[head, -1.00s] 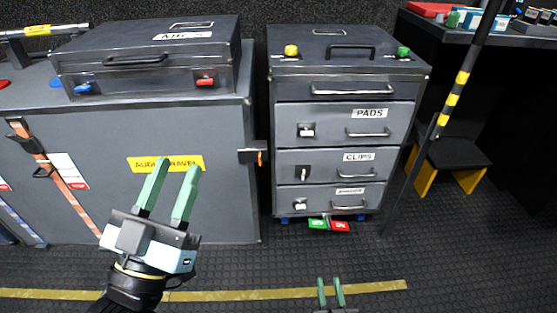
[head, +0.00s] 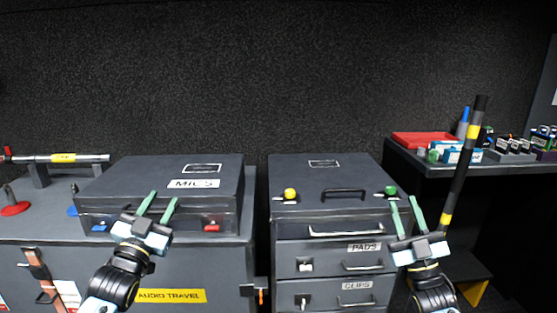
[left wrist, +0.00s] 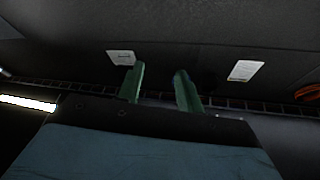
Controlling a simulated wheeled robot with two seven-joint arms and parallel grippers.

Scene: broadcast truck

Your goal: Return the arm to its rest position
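My left gripper (head: 157,208) is raised in front of the closed MICS case (head: 222,182) in the head view. Its two green fingers are apart with nothing between them. The left wrist view also shows its fingers (left wrist: 160,88) spread and empty against a dark surface. My right gripper (head: 406,214) is in front of the right side of the drawer cabinet (head: 290,232). Its green fingers are apart and nothing shows between them.
The MICS case stands on a grey chest with an AUDIO TRAVEL label (head: 170,296). The cabinet's PADS drawer (head: 325,255) is closed. A black and yellow pole (head: 465,160) stands just right of my right gripper. A desk (head: 430,166) holds a red tray (head: 420,139) and small items.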

